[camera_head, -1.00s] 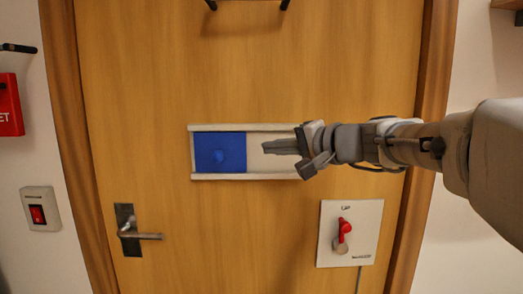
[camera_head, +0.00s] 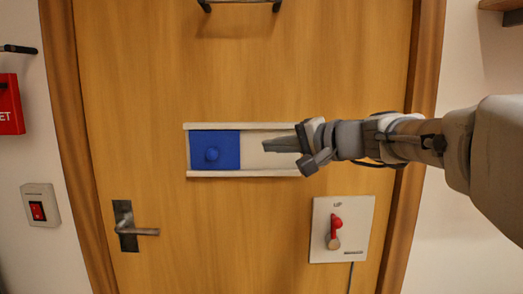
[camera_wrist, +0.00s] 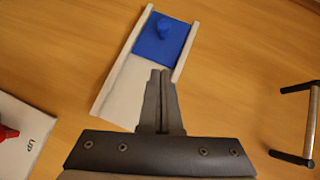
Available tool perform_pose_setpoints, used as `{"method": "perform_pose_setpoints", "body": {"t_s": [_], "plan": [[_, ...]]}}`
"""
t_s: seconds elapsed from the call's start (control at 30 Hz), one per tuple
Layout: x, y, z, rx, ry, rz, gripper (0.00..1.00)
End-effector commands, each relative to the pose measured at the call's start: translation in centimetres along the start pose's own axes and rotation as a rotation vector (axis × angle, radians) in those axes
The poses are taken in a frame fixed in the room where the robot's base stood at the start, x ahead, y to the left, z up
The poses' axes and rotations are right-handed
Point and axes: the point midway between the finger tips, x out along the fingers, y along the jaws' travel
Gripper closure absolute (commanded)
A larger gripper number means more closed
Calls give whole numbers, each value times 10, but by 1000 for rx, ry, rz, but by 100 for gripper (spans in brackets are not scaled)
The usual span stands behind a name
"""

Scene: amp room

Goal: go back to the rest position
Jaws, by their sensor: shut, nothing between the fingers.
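My gripper (camera_head: 284,145) is shut and empty. In the head view it reaches in from the right, with its fingertips in front of the pale right part of a sliding panel track (camera_head: 250,174) on a wooden door. A blue slider (camera_head: 230,150) with a round blue knob (camera_head: 212,154) sits at the left end of the track, apart from the fingers. The wrist view shows the shut fingers (camera_wrist: 161,75) over the pale bed of the track (camera_wrist: 122,90), with the blue slider (camera_wrist: 150,52) beyond them. The gripper hides the track's right end in the head view.
The wooden door (camera_head: 150,80) has a lever handle (camera_head: 135,231) at lower left and a dark bar handle at the top. A white plate with a red-knobbed lever (camera_head: 336,231) is below my gripper. A red-rocker switch (camera_head: 38,210) and a red box (camera_head: 8,105) are on the left wall.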

Motion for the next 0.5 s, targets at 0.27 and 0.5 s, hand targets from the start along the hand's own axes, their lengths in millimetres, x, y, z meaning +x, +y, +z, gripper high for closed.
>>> {"method": "perform_pose_setpoints", "body": {"t_s": [0.27, 0.5], "plan": [[-36, 34, 66, -163, -89, 239, 100], [-104, 98, 127, -380, -178, 552, 100]]}}
